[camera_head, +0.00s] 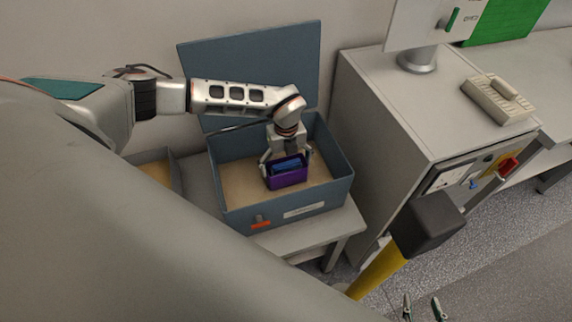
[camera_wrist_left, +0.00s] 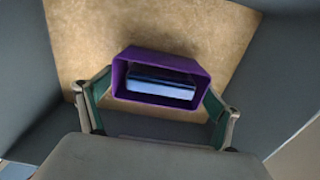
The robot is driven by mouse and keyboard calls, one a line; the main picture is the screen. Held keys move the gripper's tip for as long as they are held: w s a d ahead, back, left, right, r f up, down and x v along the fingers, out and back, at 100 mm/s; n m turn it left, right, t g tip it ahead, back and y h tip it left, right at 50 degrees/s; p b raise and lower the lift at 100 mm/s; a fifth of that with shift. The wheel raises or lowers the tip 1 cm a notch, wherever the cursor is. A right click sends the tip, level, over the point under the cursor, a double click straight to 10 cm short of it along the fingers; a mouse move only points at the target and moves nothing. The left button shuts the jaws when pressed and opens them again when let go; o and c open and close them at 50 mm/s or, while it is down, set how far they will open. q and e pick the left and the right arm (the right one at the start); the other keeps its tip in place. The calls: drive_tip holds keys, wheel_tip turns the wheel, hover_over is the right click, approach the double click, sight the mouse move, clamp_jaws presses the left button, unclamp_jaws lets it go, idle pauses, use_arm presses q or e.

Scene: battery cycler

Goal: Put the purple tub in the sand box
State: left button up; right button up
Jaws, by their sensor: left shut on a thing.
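The purple tub (camera_head: 288,179) has a blue block-like item (camera_head: 287,164) inside it. My left gripper (camera_head: 286,160) is shut on the tub, one finger on each side. The tub is within the walls of the blue-grey sand box (camera_head: 330,196), over its tan floor. I cannot tell whether the tub touches the floor. In the left wrist view the purple tub (camera_wrist_left: 160,107) sits between the green-padded fingers, with the sand-coloured floor (camera_wrist_left: 90,30) below. My right gripper (camera_head: 424,308) shows only its fingertips at the bottom edge, apart and with nothing between them.
The sand box's lid (camera_head: 250,70) stands open at the back. A smaller open box (camera_head: 152,168) is to the left. A grey cabinet (camera_head: 385,120) with a monitor stand and a beige device (camera_head: 498,98) stands to the right. A yellow post with a dark top (camera_head: 428,226) is in front.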

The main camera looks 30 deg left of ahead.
use_arm(q)
drive_tip(key=o, duration=1.2)
drive_tip(key=shift+f, duration=0.1)
drive_tip(key=shift+c, duration=0.2)
use_arm(e)
drive_tip(key=shift+a, duration=0.15)
use_arm(q)
drive_tip(key=shift+r, duration=0.35)
wheel_tip(320, 180, up, 10)
drive_tip(key=shift+r+b, duration=0.15)
drive_tip(key=shift+b, duration=0.3)
drive_tip(key=shift+r, duration=0.7)
use_arm(e)
drive_tip(key=shift+w+a+r, duration=0.2)
drive_tip(key=shift+a, duration=0.1)
drive_tip(key=shift+s+d+f, duration=0.1)
drive_tip(key=shift+f, duration=0.2)
use_arm(q)
drive_tip(key=shift+f, duration=0.1)
